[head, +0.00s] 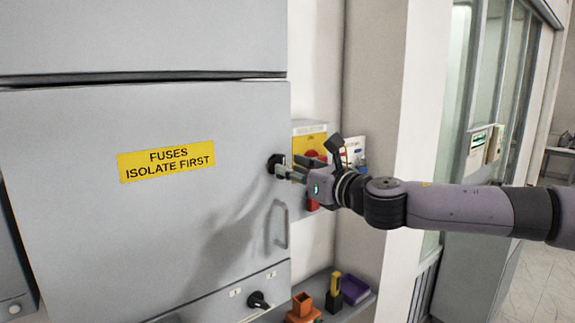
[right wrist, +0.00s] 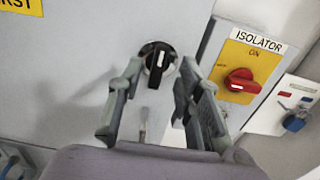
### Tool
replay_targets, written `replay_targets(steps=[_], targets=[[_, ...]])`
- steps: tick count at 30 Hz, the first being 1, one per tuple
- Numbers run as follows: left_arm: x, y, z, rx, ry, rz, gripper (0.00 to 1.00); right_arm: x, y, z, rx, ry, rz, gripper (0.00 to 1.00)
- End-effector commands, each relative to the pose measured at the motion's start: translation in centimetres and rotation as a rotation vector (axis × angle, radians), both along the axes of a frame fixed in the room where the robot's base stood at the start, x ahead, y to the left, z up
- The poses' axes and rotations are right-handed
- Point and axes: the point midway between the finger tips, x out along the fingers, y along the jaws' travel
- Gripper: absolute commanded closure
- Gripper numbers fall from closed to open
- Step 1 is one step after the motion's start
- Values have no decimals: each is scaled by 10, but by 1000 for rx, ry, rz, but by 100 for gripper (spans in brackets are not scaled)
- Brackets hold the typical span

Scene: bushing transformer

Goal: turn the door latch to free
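The door latch (right wrist: 157,59) is a black round knob with a white mark on the grey door; the mark stands nearly upright in the right wrist view. In the head view the latch (head: 273,162) sits near the right edge of the door (head: 120,230), right of the yellow fuses label. My right gripper (head: 288,172) is in front of the latch. In the right wrist view my right gripper (right wrist: 161,68) is open, its fingertips either side of the knob; I cannot tell whether they touch it. My left gripper is not in view.
A door handle (head: 282,225) hangs below the latch. A red isolator switch (right wrist: 242,80) on a yellow plate is just right of the gripper. A second black knob (head: 258,300) is lower down. A shelf with orange, black and purple items (head: 354,290) is below right.

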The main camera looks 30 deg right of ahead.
Motion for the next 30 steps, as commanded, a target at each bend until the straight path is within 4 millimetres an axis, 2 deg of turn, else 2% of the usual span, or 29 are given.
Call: replay_targets(steps=[9, 22, 30], targets=[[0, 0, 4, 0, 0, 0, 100, 18, 2, -1, 0, 2, 2, 68], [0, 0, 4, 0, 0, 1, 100, 21, 3, 0, 1, 0, 3, 68], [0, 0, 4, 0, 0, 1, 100, 21, 3, 0, 1, 0, 3, 86]])
